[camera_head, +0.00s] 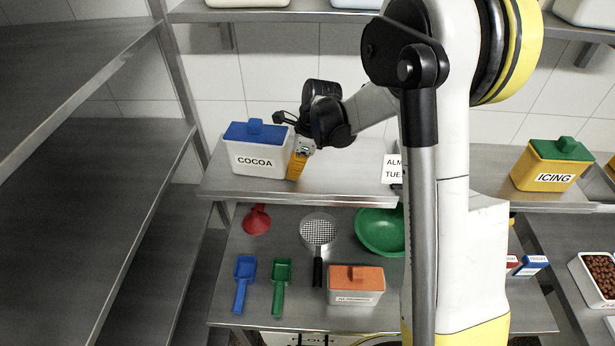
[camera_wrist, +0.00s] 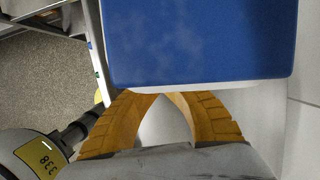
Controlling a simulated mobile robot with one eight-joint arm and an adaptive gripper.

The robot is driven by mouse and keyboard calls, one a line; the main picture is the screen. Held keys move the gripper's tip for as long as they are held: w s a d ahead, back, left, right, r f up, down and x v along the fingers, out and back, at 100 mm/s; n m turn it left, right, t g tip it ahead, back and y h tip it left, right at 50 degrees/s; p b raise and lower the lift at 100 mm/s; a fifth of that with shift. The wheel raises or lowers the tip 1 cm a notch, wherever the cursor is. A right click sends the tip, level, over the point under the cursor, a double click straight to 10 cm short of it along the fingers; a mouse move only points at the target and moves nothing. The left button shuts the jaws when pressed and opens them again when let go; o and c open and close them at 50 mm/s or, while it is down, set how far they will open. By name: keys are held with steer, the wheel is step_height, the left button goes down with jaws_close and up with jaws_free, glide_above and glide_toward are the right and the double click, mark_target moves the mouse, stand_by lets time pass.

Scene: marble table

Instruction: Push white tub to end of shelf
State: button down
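The white tub (camera_head: 257,161) with a blue lid and a COCOA label stands upright near the left end of the steel shelf (camera_head: 340,182). My gripper (camera_head: 295,174) has yellow fingers pointing down just right of the tub, close to its side. In the wrist view the blue lid (camera_wrist: 200,40) fills the top, and my gripper (camera_wrist: 161,97) lies along its near edge. The fingers converge to a closed tip with nothing between them. The lid partly hides the fingertips, so I cannot tell whether they touch the tub.
A white ALM label (camera_head: 393,169) shows to the right, mostly hidden behind my arm. A yellow ICING tub (camera_head: 552,170) stands further right. The lower shelf holds scoops, a red funnel (camera_head: 257,220), a strainer (camera_head: 318,230), a green bowl (camera_head: 378,236) and an orange-lidded tub (camera_head: 356,290).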

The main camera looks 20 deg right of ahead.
mark_target(302, 178)
stand_by(0.3)
steer(key=d, duration=0.1)
steer(key=s+d+b, duration=0.1)
steer(key=d, duration=0.1)
steer(key=shift+f, duration=0.1)
steer(key=shift+s+d+r, duration=0.4)
steer(key=shift+d+r, duration=0.2)
steer(key=shift+r, duration=0.15)
steer(key=w+v, duration=0.1)
steer(key=v, duration=0.7)
steer(key=shift+s+r, duration=0.4)
steer(key=shift+s, duration=0.05)
